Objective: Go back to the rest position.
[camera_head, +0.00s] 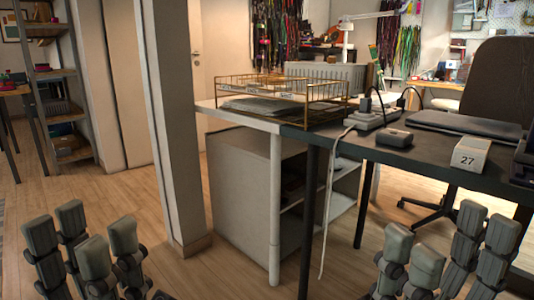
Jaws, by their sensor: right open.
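My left gripper (82,235) is at the bottom left, fingers up. Its fingers stand apart and nothing shows between them. My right gripper (449,245) is at the bottom right, fingers up, open and empty. Both are in front of the wooden floor and apart from the furniture in the picture. The lower parts of both grippers are cut off by the bottom edge.
A dark-topped table (400,150) stands ahead at the right, with a power strip (371,117), a box marked 27 (470,155) and a wire tray (318,106). A white cable (327,205) hangs down. A pillar (180,130) stands left of centre.

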